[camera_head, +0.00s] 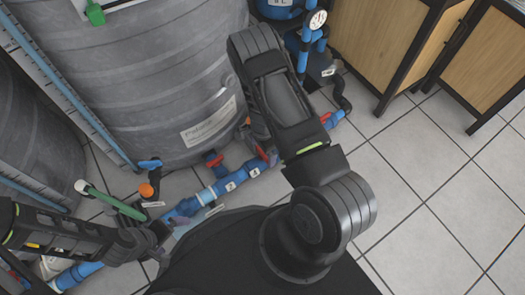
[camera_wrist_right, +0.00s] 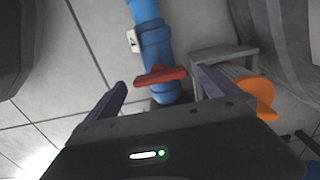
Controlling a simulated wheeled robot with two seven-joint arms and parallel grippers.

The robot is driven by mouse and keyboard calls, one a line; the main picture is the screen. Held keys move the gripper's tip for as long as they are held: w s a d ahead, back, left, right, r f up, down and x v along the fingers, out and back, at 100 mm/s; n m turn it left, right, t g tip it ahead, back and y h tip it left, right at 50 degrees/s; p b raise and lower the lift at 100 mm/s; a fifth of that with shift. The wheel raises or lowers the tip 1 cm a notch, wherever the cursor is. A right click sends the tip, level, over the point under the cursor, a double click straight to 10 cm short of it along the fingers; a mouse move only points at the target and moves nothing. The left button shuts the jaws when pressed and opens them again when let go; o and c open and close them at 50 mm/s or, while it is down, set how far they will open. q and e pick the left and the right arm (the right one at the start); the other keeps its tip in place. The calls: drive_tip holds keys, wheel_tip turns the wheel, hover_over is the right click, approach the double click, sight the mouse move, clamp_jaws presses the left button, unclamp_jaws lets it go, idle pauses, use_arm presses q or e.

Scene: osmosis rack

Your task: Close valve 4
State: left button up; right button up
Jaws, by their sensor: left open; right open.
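Red valve handles sit on the blue pipe at the foot of the grey tank: one red handle (camera_head: 215,160), another red handle (camera_head: 262,154) and a third red handle (camera_head: 326,118). In the right wrist view, a red handle (camera_wrist_right: 161,76) lies across the pipe, between the spread fingers of my right gripper (camera_wrist_right: 162,84). No grip on it shows. In the head view my right arm mostly hides that gripper. My left gripper (camera_head: 170,236) is open near the pipe at lower left.
The large grey tank (camera_head: 150,80) stands close behind the pipe (camera_head: 222,188). An orange part (camera_wrist_right: 257,96) is right of my right gripper. A pressure gauge (camera_head: 318,19) stands at the top. Wooden cabinets (camera_head: 385,40) are at upper right; the tiled floor (camera_head: 440,210) there is clear.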

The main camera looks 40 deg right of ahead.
wheel_tip(320, 180, up, 6)
drive_tip(key=shift+r+p, duration=0.1)
drive_tip(key=shift+p, duration=0.95)
